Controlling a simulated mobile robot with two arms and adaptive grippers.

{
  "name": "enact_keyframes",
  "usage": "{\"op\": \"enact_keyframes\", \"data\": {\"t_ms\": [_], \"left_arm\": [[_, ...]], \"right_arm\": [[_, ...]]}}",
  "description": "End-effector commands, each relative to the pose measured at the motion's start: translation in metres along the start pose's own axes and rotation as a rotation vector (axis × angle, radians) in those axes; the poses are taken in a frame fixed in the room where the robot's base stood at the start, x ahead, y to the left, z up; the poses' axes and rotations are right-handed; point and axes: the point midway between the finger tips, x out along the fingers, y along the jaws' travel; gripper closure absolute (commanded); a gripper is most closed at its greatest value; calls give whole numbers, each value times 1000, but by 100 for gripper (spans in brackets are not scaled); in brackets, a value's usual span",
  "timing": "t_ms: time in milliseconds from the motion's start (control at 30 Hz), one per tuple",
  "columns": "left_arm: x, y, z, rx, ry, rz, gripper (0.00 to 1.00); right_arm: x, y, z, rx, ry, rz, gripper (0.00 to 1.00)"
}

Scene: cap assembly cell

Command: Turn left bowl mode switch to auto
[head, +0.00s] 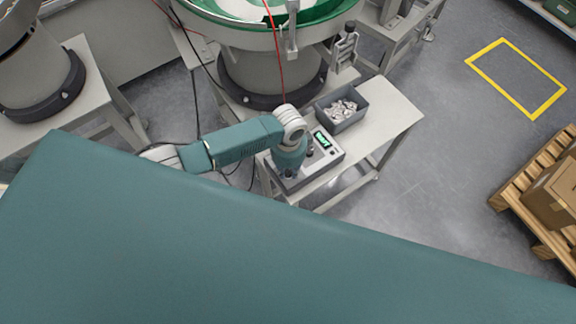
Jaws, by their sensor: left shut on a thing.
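A light grey control box (325,158) with a lit green display (323,140) and small dark knobs sits on the front of a grey table. My left arm comes in from the left, and its wrist points down over the left part of the box. My left gripper (289,174) is at the box's top face, shut on the mode switch. The wrist and fingers hide the switch, so its setting cannot be read. My right gripper is out of view.
A grey bin (325,121) of small pale parts stands just behind the box on the table (393,110). A bowl feeder (270,70) with a green inside rises behind it. Cables run nearby. A wooden pallet (513,190) with a carton is at right; floor between is clear.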

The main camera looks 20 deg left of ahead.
Motion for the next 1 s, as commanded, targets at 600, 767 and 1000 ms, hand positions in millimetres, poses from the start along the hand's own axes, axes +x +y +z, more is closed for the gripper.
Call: {"op": "enact_keyframes", "data": {"t_ms": [600,767,1000], "left_arm": [[0,4,-6,-367,9,9,100],[0,3,-6,-395,11,8,100],[0,3,-7,-402,12,7,100]], "right_arm": [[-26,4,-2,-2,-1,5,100],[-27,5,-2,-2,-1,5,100],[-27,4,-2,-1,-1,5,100]]}}
